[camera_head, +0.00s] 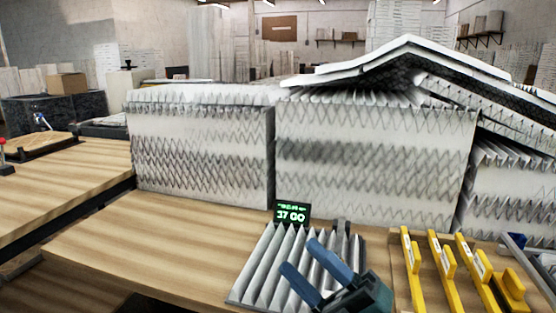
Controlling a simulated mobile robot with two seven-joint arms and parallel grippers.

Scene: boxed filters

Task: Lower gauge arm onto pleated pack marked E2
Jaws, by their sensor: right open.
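A grey-white pleated pack (262,262) lies flat on the wooden table near its front edge. No E2 mark is readable on it. A small black display with green digits (292,213), which seem to read 37.00, stands at the pack's back edge. A small dark upright piece (342,227) stands at the back right of the pack; I cannot tell whether it belongs to the gauge arm. My right gripper (300,256) has two blue fingers spread apart over the pack, with nothing between them. It hides the pack's front right part. My left gripper is out of view.
Large stacks of pleated filters (200,150) stand behind the display like a wall. The wooden table (130,245) is clear on the left. A second table (60,190) lies beyond a gap.

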